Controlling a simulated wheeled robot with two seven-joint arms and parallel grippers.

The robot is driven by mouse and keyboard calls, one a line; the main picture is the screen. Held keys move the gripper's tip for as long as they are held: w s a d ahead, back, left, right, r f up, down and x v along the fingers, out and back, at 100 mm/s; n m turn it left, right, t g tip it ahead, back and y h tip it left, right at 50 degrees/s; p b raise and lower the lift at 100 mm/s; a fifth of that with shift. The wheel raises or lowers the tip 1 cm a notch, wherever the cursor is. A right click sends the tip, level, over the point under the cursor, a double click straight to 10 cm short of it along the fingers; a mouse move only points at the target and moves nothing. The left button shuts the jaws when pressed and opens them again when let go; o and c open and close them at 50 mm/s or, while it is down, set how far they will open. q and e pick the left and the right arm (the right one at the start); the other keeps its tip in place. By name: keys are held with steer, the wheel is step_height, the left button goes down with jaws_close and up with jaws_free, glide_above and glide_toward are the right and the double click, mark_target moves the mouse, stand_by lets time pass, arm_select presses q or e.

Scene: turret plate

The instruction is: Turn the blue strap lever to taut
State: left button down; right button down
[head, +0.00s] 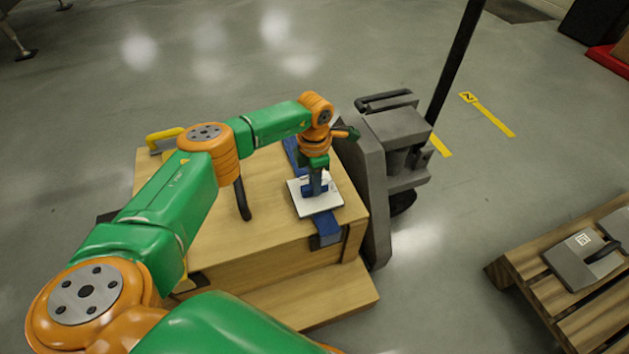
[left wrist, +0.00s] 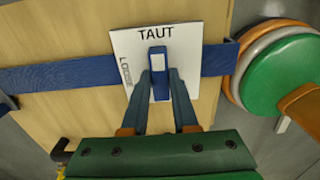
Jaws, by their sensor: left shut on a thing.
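A white plate (head: 303,207) lies on top of the wooden crate, over the blue strap (head: 325,232). In the left wrist view the plate (left wrist: 205,80) reads TAUT along its top and LOOSE down its left side. The blue lever (left wrist: 159,78) has a pale face, and its far end lies just below the word TAUT. My left gripper (head: 316,187) points down at the plate. In the left wrist view its two fingers (left wrist: 160,88) are shut on the lever, one on each side. My right gripper is not in view.
The wooden crate (head: 265,273) has a black upright handle (head: 243,200) and a yellow handle (head: 165,136). A grey wheeled machine (head: 375,190) with a black pole stands close against its right side. A slatted pallet (head: 530,300) holds a grey case. Floor between is clear.

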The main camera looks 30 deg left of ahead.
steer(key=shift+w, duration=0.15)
arm_select(q)
steer(key=c, duration=0.7)
jaws_free()
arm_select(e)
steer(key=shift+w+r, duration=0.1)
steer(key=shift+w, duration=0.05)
arm_select(q)
steer(key=shift+r, duration=0.4)
step_height(320, 180, up, 6)
steer(key=shift+r+p, duration=0.2)
steer(key=shift+p, duration=1.05)
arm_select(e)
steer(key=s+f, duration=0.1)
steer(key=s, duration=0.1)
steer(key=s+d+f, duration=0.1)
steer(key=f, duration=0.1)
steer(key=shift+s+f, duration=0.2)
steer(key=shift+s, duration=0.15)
